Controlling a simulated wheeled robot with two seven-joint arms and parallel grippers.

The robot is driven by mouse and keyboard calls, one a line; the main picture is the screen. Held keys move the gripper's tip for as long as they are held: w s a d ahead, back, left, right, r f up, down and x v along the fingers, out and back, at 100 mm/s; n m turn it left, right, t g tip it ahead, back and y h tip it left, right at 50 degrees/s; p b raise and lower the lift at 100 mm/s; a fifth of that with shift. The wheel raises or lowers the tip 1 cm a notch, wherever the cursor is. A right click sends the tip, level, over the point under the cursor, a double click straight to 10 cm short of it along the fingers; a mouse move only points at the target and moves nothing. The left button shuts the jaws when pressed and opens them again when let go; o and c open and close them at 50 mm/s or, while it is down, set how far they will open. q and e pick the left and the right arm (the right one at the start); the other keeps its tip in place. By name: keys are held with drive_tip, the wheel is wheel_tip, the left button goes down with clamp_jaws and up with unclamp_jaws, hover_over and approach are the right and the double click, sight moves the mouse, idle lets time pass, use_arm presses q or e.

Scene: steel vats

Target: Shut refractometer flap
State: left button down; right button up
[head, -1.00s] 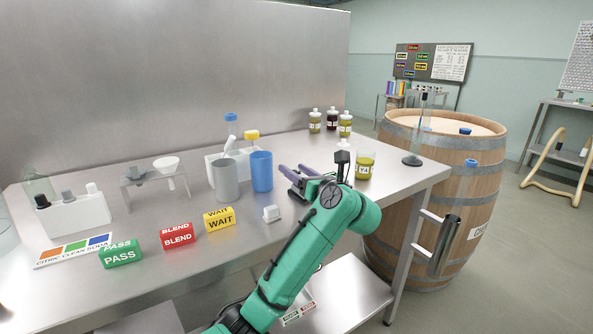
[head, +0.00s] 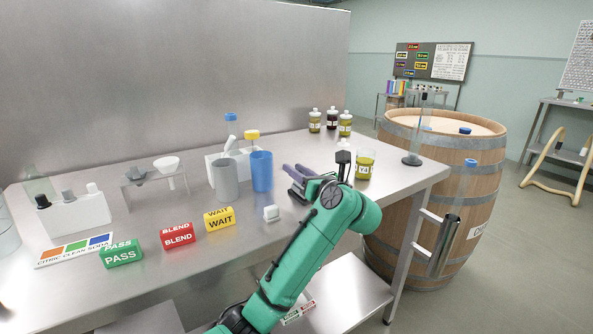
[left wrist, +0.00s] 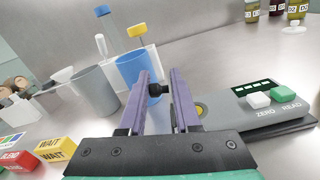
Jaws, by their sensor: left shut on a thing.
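The refractometer (left wrist: 232,121) is a low grey instrument with a dark display, a white ZERO button and a green READ button at the right of the left wrist view. A yellow round spot (left wrist: 201,110) shows on its left end, beside my right-hand finger. My left gripper (left wrist: 163,80) has its purple fingers around a small black knob (left wrist: 155,90), and is shut on it. The flap itself is mostly hidden by the fingers, so its angle cannot be told. In the head view, my left gripper (head: 287,176) covers most of the instrument. My right gripper is not in view.
A blue cup (head: 261,172) and a grey cup (head: 225,181) stand left of my gripper. A jar labelled Y4 (head: 365,166) stands close on its right. WAIT (head: 219,219), BLEND (head: 177,236) and PASS (head: 121,255) blocks line the front.

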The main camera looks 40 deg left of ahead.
use_arm(q)
drive_tip(key=m+p, duration=0.1)
drive_tip(key=w+m+p, duration=0.1)
drive_tip(key=m+p, duration=0.1)
drive_tip(key=p, duration=0.1)
drive_tip(key=shift+w+d+r+m, duration=0.1)
drive_tip(key=shift+w+d+m, duration=0.15)
drive_tip(key=shift+m, duration=0.05)
drive_tip(key=m+p, duration=0.2)
drive_tip(key=shift+w+d+f+p, duration=0.15)
drive_tip(key=shift+w+f+p, duration=0.15)
drive_tip(key=shift+w, duration=0.1)
drive_tip(key=shift+w+f+m+p, duration=0.15)
drive_tip(key=shift+m+p, duration=0.2)
drive_tip(key=shift+m, duration=0.25)
drive_tip(key=shift+f, duration=0.1)
